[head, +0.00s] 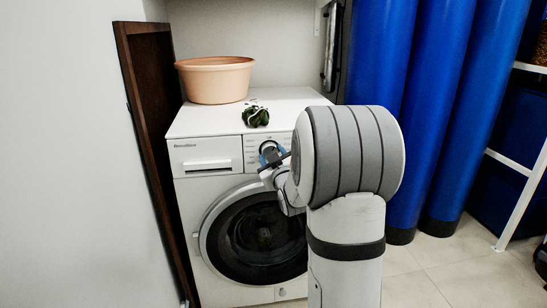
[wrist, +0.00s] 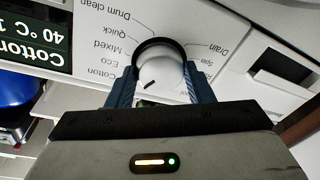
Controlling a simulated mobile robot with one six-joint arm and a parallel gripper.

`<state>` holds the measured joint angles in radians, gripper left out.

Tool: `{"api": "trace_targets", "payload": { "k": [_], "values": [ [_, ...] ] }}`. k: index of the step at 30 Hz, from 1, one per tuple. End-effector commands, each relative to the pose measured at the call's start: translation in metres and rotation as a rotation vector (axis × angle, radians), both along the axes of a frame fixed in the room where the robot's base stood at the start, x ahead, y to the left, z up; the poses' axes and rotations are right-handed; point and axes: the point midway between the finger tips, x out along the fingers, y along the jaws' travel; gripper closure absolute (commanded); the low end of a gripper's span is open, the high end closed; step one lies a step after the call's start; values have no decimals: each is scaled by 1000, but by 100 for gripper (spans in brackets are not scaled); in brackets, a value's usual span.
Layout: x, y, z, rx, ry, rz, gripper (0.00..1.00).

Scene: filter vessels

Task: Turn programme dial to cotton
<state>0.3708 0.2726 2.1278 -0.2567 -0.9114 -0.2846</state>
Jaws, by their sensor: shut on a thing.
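The white programme dial (wrist: 158,72) with a dark ring sits between my gripper's two blue fingers in the wrist view, which is upside down. My gripper (wrist: 161,80) is shut on the dial. A short dark mark on the dial slants to the picture's lower left, on the side of the Cotton label (wrist: 102,73). The display (wrist: 40,35) reads "Cotton 40 °C", cut off at the frame edge. In the head view, my gripper (head: 270,156) is at the front panel of the washing machine (head: 190,185), and my arm covers the panel's right part.
A brown wooden board (head: 150,130) leans at the left wall. Tall blue cylinders (head: 430,110) and a white shelf rack (head: 520,190) stand to the right.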

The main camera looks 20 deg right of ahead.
Motion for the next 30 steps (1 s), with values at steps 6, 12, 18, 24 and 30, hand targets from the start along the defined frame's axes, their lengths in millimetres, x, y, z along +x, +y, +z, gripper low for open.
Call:
{"api": "trace_targets", "payload": {
  "k": [6,12,18,24,30],
  "values": [
    [0,0,1,-2,-2,1,42],
    [0,0,1,-1,-1,0,31],
    [-2,0,1,-1,-1,0,31],
    [-27,4,1,-1,-1,-2,31],
    [-60,10,-2,-2,0,-1,31]
  ]
}}
